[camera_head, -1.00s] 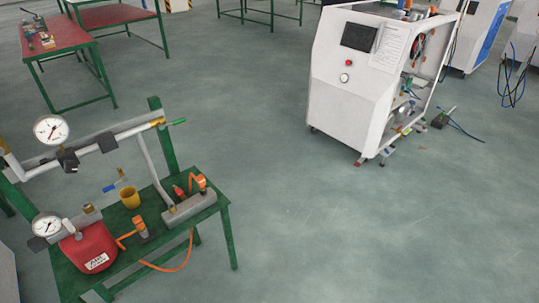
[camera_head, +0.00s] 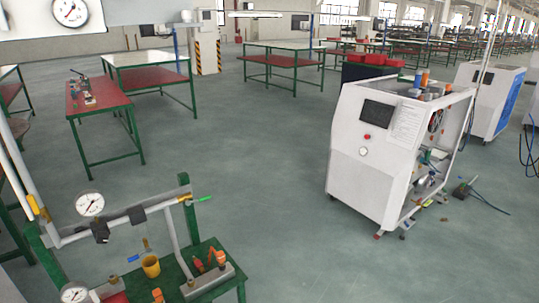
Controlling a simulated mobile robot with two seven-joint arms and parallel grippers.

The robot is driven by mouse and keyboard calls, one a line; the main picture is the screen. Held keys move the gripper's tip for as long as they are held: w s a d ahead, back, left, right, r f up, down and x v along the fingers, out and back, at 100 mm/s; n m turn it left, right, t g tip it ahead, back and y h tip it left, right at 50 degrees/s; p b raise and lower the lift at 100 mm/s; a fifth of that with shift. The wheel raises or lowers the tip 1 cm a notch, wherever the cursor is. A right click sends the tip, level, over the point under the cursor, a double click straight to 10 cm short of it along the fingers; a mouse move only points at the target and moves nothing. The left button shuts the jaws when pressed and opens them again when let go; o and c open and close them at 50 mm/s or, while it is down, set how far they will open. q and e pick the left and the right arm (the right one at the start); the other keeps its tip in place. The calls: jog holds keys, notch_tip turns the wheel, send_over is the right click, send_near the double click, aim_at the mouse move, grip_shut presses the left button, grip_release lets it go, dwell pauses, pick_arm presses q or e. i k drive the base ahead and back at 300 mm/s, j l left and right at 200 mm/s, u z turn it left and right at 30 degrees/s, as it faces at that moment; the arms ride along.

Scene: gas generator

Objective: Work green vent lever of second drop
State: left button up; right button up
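The gas rig stands at the lower left on a green table (camera_head: 222,291). A lever with a green grip (camera_head: 203,199) sticks out to the right from the end of the grey horizontal pipe (camera_head: 75,238), by the green post. Whether it is the second drop's vent lever I cannot tell. A blue-handled lever (camera_head: 134,258) hangs below the pipe, above a yellow cup (camera_head: 151,266). Two round gauges, an upper one (camera_head: 90,204) and a lower one (camera_head: 75,294), are on the rig. Neither of my grippers is in view.
A white machine cabinet (camera_head: 371,155) stands at the right with tools on the floor beside it. Red-topped green workbenches (camera_head: 100,98) stand at the back left. The grey-green floor (camera_head: 290,230) between rig and cabinet is clear.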

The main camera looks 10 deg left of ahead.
aim_at(200, 200)
jog(key=i+j, duration=0.1)
jog(key=i, duration=0.35)
jog(key=i+j, duration=0.1)
jog(key=i, duration=0.3)
